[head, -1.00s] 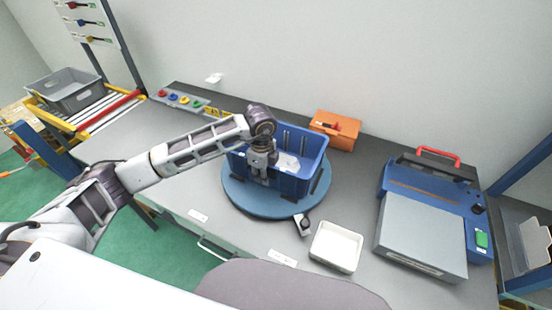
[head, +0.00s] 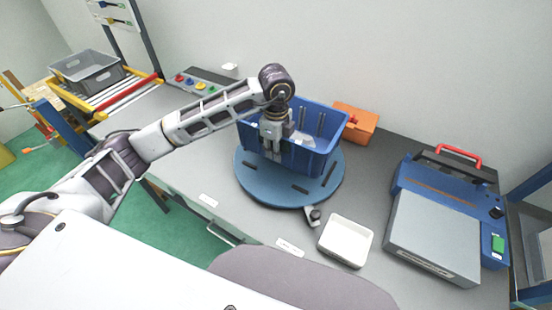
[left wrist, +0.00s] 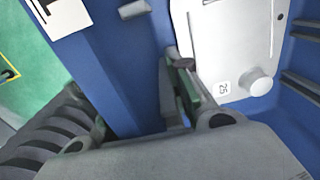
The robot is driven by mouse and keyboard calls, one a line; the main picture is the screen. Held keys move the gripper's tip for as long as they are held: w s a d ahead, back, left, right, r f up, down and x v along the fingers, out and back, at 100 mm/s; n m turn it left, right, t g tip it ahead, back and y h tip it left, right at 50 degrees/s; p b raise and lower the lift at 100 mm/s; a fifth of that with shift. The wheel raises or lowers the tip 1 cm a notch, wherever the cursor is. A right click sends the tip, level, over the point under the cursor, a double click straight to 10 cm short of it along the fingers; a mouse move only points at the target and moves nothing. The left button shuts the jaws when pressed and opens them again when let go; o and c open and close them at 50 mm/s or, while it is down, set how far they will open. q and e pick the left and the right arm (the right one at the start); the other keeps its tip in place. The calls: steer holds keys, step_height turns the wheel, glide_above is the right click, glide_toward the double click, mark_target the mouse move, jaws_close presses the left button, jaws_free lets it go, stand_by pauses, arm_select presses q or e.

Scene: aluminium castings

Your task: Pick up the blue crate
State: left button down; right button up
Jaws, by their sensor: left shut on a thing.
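The blue crate (head: 312,162) hangs slightly above the round blue turntable (head: 262,187) on the bench, looking a little tilted. My left gripper (head: 273,152) reaches down from above and is shut on the crate's near wall, towards its left end. In the left wrist view the fingers (left wrist: 181,92) straddle the blue wall (left wrist: 125,85). The crate's far lower side is hidden. My right gripper is not in view.
An orange box (head: 356,122) stands close behind the crate on the right. A white tray (head: 346,241) sits in front right of the turntable. A blue and grey machine (head: 434,235) stands farther right. A grey crate (head: 88,73) rests on rollers at the left.

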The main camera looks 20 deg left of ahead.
arm_select(q)
steer(key=shift+r, duration=1.7)
steer(key=shift+f, duration=0.15)
